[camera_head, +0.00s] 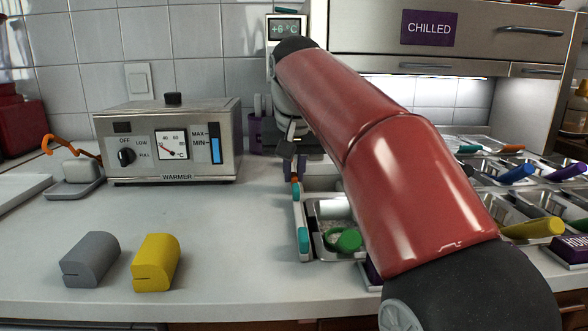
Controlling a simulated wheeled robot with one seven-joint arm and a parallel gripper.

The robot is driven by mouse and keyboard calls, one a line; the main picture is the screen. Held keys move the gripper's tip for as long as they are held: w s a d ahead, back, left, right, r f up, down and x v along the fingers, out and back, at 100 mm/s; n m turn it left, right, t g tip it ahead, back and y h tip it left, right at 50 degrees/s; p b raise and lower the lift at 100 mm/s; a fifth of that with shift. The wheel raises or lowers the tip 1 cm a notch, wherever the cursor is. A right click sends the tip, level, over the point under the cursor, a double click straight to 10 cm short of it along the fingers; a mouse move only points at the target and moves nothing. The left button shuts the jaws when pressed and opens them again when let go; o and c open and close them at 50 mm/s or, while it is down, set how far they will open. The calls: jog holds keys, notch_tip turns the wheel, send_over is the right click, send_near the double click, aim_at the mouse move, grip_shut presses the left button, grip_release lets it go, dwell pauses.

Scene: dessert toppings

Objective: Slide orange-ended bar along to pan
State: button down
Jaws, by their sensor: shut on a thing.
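My gripper (295,178) points down at the back left corner of the topping pans, behind my red arm. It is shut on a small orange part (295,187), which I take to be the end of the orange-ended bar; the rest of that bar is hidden. Just in front is a pale rail with teal pieces (303,240) along the left side of a steel pan (318,250). This pan holds pale toppings and a green-handled scoop (345,240). My arm covers the pan's right side. Which pan the task means cannot be told.
More steel pans with blue (516,173) and yellow (532,228) handles stand at right, with another orange end (513,148) behind them. A warmer (172,140) stands at back left. Grey (90,260) and yellow (156,262) blocks lie at front left. The counter between is clear.

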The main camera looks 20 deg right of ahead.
jog(key=s+d, duration=0.1)
jog(key=d, duration=0.3)
jog(key=d+p, duration=0.1)
jog(key=d, duration=0.4)
jog(key=s+d, duration=0.1)
jog(key=d, duration=0.4)
jog(key=shift+s+p, duration=0.35)
jog(key=shift+p, duration=0.05)
jog(key=c, duration=1.5)
grip_release()
jog(key=p+v, duration=0.1)
jog(key=v, duration=0.7)
jog(key=shift+p, duration=0.35)
